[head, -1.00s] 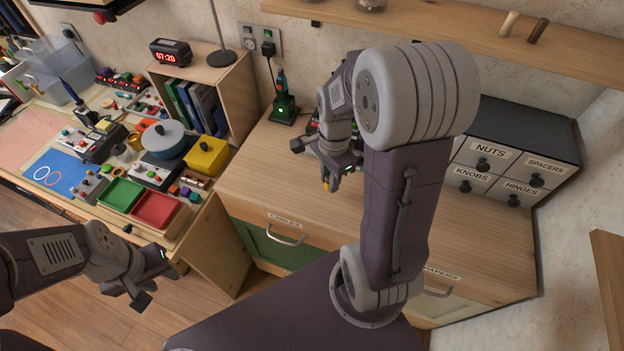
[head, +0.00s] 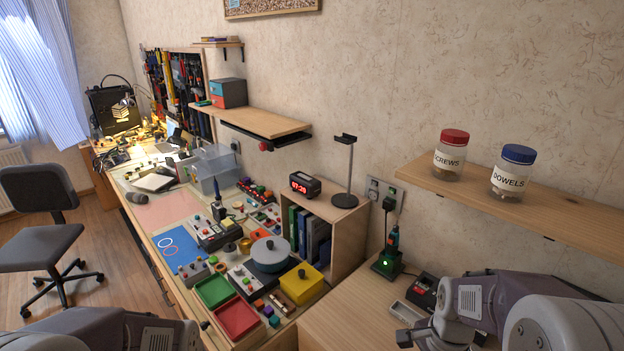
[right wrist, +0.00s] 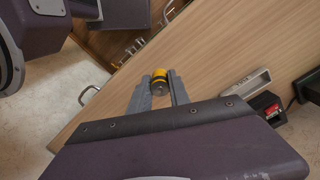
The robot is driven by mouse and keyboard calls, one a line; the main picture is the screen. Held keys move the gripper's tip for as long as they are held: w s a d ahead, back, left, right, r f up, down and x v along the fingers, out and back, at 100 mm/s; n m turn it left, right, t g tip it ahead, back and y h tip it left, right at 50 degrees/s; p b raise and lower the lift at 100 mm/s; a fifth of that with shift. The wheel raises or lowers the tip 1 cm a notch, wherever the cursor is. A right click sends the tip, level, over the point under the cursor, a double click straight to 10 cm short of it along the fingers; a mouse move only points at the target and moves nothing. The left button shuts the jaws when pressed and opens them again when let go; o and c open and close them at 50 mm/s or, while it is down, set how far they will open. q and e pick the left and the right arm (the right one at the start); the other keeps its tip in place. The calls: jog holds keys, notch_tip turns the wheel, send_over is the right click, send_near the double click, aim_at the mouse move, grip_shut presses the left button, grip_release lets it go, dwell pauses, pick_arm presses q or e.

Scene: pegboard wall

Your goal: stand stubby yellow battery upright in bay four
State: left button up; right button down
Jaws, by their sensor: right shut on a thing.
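The stubby yellow battery (right wrist: 159,77), with a dark band, sits between the fingertips of my right gripper (right wrist: 160,88) in the right wrist view. The gripper is shut on it, above the wooden cabinet top. In the head view only part of my right gripper (head: 405,338) shows at the bottom edge, and the battery is hidden. A slim grey holder (head: 404,312) lies on the cabinet top; it also shows in the right wrist view (right wrist: 248,80). I cannot make out numbered bays. My left forearm shows at the bottom left, but its gripper is out of frame.
A black device with red (head: 424,292) stands beside the grey holder. A green-lit charging stand (head: 388,262) is behind it. The crowded workbench, with a green tray (head: 213,291) and red tray (head: 237,318), lies left. A shelf (head: 470,195) with jars overhangs the right side.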

jog(key=w+a+f+n, duration=0.1)
jog(key=a+n, duration=0.1)
jog(key=w+a+f+n, duration=0.1)
jog(key=a+f+n, duration=0.1)
jog(key=n, duration=0.1)
jog(key=w+a+f+n, duration=0.2)
jog(key=shift+w+f, duration=0.1)
jog(key=w+n, duration=0.1)
jog(key=n, duration=0.1)
jog(key=w+n, duration=0.1)
jog(key=n, duration=0.1)
jog(key=w+f+n, duration=0.1)
jog(key=n, duration=0.1)
jog(key=shift+w+a, duration=0.35)
jog(key=shift+a, duration=0.05)
jog(key=shift+w+n, duration=0.3)
jog(key=shift+n, duration=0.9)
